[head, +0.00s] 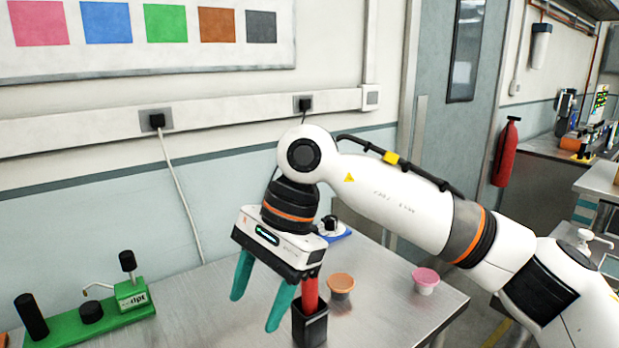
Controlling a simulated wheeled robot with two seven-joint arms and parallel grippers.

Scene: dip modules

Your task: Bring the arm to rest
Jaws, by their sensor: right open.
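My right arm (405,200) comes in from the right and bends down over the metal table. My right gripper (256,311) points down with its two teal fingers spread apart and nothing between them. A red upright thing (310,292) stands in a black square holder (310,326), just right of the gripper's fingers; the gripper body hides its upper end. My left gripper is not in view.
A green module (132,294) with black knobs lies at the left of the metal table (215,320). A blue module (338,233) sits behind my gripper, partly hidden. An orange cup (340,285) and a pink cup (426,281) stand to the right. A wall lies behind.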

